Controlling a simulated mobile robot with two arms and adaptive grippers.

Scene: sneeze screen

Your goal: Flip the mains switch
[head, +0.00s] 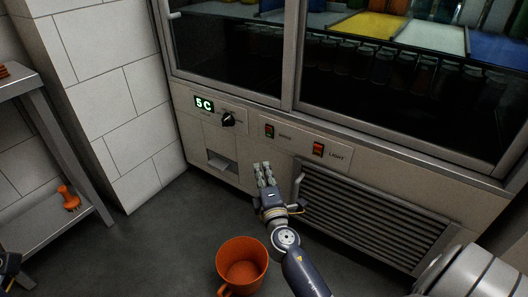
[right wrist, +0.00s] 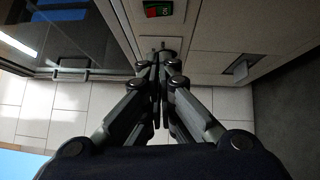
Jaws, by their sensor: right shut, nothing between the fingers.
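The mains switch (head: 270,131) is a small green and red rocker on the pale panel of the counter, left of the red light switch (head: 318,149). My right gripper (head: 264,166) is shut and empty, with its fingers pointing up the panel below the mains switch. In the right wrist view, a red and green rocker (right wrist: 158,9), which looks like the mains switch, sits just beyond the shut fingertips (right wrist: 158,50). I see a gap between them and no contact. A dark part of my left gripper (head: 8,266) shows at the left edge; its fingers are unclear.
A dial (head: 228,119) and a green "5C" display (head: 204,104) are left of the switches. A vent grille (head: 370,215) is at lower right. An orange bucket (head: 242,266) stands on the floor. A shelf with an orange brush (head: 69,198) stands at left. Glass is above the panel.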

